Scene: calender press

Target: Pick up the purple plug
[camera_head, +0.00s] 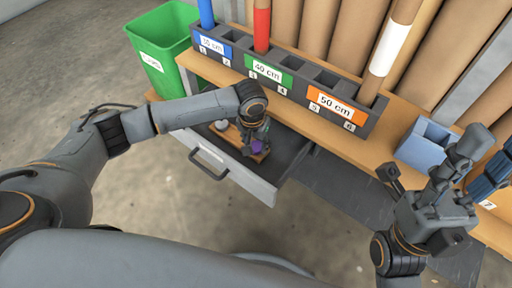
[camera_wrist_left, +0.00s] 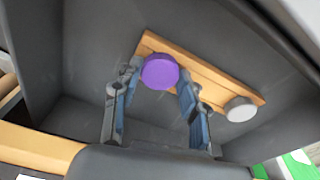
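The purple plug (camera_head: 257,146) is in the open drawer, at one end of a wooden board (camera_head: 228,133). In the left wrist view, the round top of the purple plug (camera_wrist_left: 160,71) sits between the fingers of my left gripper (camera_wrist_left: 160,80). These fingers are apart, one on each side of the plug, with small gaps; whether either touches it is hard to tell. In the head view, my left gripper (camera_head: 256,134) points down into the drawer and partly hides the plug. My right gripper (camera_head: 476,165) is open and empty at the right.
A white plug (camera_wrist_left: 240,109) sits on the board's other end. The drawer's front (camera_head: 235,172) and walls surround my left gripper. A rack (camera_head: 300,87) with colored tubes stands on the wooden bench. A green bin (camera_head: 160,45) and blue-grey holder (camera_head: 425,146) are nearby.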

